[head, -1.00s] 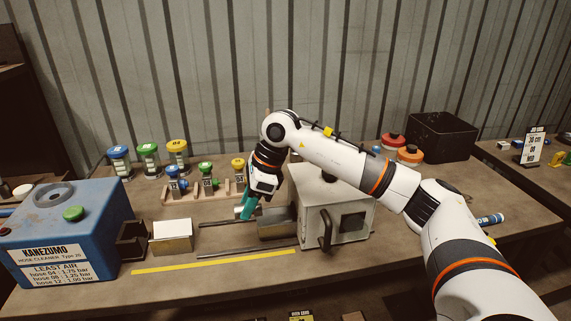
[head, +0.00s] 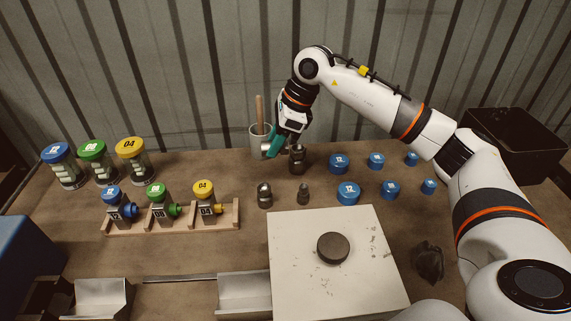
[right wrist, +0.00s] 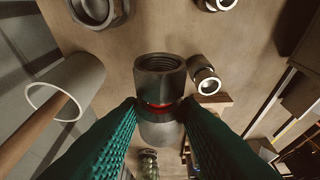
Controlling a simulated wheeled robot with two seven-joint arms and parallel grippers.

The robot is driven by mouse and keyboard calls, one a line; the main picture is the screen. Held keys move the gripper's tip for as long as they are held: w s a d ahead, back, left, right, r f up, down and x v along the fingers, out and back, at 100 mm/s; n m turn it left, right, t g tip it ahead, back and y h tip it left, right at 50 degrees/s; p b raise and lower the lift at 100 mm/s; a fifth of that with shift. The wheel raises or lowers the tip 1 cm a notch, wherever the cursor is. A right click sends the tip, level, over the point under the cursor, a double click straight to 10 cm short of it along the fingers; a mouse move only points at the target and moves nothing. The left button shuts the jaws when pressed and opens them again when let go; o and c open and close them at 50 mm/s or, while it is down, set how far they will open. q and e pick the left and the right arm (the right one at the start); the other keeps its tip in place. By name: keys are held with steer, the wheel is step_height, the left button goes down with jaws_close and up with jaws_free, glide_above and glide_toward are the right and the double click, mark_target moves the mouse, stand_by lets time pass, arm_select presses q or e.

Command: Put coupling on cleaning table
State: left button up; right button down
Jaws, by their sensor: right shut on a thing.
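My right gripper (head: 275,143) is at the back of the bench, just right of a grey cup. In the right wrist view, its teal fingers (right wrist: 160,112) are shut on a grey metal coupling (right wrist: 159,78) with a red ring around its middle and its threaded open end toward the camera. In the head view the held coupling is mostly hidden by the fingers. A dark coupling (head: 297,160) stands just right of the gripper, and two smaller ones (head: 265,195) (head: 303,194) stand in front. No surface is marked as the cleaning table. My left gripper is out of view.
The grey cup (head: 258,143) holds a brown-handled tool. Several blue caps (head: 348,193) lie to the right. A wooden rack (head: 150,226) with coloured fittings and lidded jars (head: 92,158) is left.

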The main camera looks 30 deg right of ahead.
steer(key=p, duration=0.1)
glide_above(277, 185)
step_height(277, 185, down, 5)
steer(key=shift+a, duration=0.1)
steer(key=shift+w+f, duration=0.1)
steer(key=shift+f, duration=0.55)
step_height(277, 185, down, 3)
steer(key=shift+f+p, duration=0.1)
steer(key=shift+p, duration=0.3)
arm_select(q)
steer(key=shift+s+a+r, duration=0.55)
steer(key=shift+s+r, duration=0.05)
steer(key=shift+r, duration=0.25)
arm_select(e)
steer(key=shift+f, duration=0.1)
steer(key=shift+f, duration=0.15)
steer(key=c, duration=1)
jaws_free()
steer(key=shift+c, duration=0.2)
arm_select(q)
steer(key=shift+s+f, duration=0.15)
